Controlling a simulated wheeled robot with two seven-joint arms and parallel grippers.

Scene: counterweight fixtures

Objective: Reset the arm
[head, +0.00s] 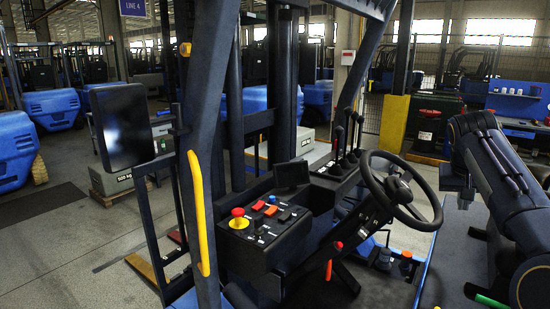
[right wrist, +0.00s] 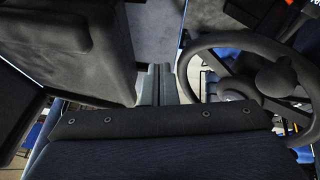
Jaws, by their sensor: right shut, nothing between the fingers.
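My right arm (head: 497,165) comes in from the right side of the head view, bent, with its dark links beside the forklift's steering wheel. My right gripper (head: 465,200) points down just right of the steering wheel (head: 437,205), apart from it as far as I can tell. In the right wrist view the two grey fingers (right wrist: 158,85) are together with nothing between them. The steering wheel also shows there on the right (right wrist: 265,75). My left arm and left gripper are not in view.
The forklift's control panel (head: 262,232) carries a red mushroom button (head: 238,212). Black levers (head: 348,135) stand behind the wheel. A red-handled lever (head: 333,258) is below it. A dark pillar with a yellow grab handle (head: 198,210) rises at left. A blue workbench (head: 518,100) stands behind.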

